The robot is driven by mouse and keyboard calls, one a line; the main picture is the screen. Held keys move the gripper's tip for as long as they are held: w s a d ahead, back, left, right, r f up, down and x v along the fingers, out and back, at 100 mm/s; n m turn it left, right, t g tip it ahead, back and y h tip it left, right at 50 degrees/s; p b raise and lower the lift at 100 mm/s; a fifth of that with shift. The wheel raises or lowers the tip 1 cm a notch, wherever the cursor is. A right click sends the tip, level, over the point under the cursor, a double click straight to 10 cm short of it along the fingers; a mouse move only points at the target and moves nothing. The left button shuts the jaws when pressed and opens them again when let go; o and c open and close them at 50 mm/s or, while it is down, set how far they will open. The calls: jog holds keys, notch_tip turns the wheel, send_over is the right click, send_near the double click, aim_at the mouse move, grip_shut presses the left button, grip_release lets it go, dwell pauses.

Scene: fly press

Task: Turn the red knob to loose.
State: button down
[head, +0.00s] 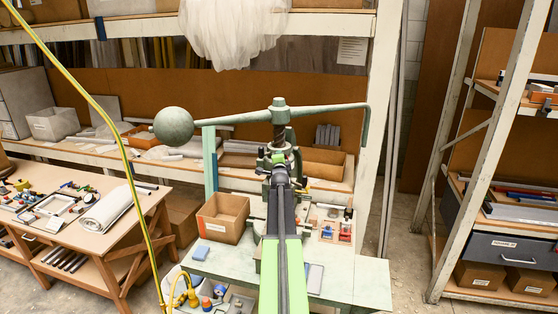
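The green fly press (279,104) stands on the pale green bench (358,283), with a ball weight (174,126) on the left end of its long arm. My arm reaches up the middle of the picture and covers much of the press body. My gripper (279,161) is at the far end of the arm, in front of the press below its screw. Its fingers are too small and overlapped to tell open from shut. Small red items (345,232) sit on the bench right of the press. I cannot tell whether one is the red knob, or make out any loose marking.
An open cardboard box (222,217) and a blue block (200,253) are on the bench, left of my arm. A yellow hose (127,160) runs down the left. A wooden table (95,235) with tools stands left; shelving (478,150) stands right. Floor shows between bench and shelving.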

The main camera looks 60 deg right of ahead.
jog(key=shift+d, duration=0.1)
dwell(0.3)
jog(key=c, duration=1.1)
grip_release()
jog(key=p+v, duration=0.2)
jog(key=v, duration=1.5)
jog(key=shift+a, duration=0.2)
jog(key=shift+s, duration=0.1)
